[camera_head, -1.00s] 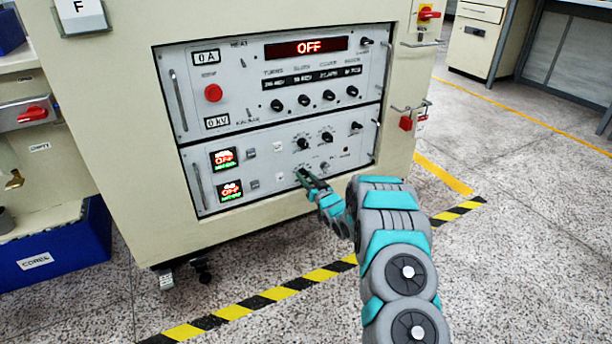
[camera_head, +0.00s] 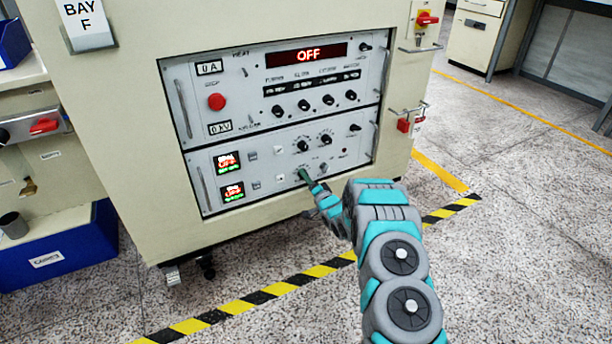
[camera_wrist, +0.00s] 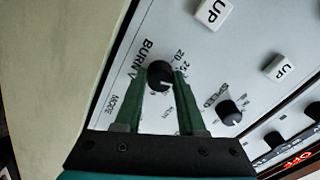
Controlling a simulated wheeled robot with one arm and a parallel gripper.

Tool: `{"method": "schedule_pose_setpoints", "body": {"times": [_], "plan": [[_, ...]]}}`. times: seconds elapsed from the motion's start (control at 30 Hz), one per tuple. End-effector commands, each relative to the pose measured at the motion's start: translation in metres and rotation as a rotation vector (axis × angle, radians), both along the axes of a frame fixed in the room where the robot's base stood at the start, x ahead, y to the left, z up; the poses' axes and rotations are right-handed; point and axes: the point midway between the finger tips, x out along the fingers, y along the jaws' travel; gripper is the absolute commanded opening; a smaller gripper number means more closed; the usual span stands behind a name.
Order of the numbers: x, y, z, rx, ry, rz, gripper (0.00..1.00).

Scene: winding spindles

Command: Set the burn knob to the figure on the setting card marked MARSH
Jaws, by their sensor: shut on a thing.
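The burn knob (camera_wrist: 158,72) is a round black knob with a pale pointer mark, beside the printed word BURN in the wrist view. Figures that look like 20 and 25 are printed near it. I cannot tell which figure the pointer meets. My gripper (camera_wrist: 162,82) is shut on this knob, with one green finger on each side. In the head view my gripper (camera_head: 304,175) reaches the lower panel (camera_head: 225,206) and hides the knob. I see no card marked MARSH.
A SPEED knob (camera_wrist: 232,112) sits close to the right finger in the wrist view. In the head view, a red button (camera_head: 216,102) and several black knobs are above. Metal handles (camera_head: 205,190) stick out. The striped floor in front is clear.

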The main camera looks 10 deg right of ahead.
Motion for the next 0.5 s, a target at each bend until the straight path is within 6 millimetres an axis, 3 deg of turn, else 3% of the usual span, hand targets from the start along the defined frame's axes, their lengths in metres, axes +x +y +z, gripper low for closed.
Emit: {"method": "schedule_pose_setpoints", "body": {"times": [0.5], "plan": [[-0.0005,-0.0010,-0.0001,0.467,0.154,-0.002,0.00]]}}
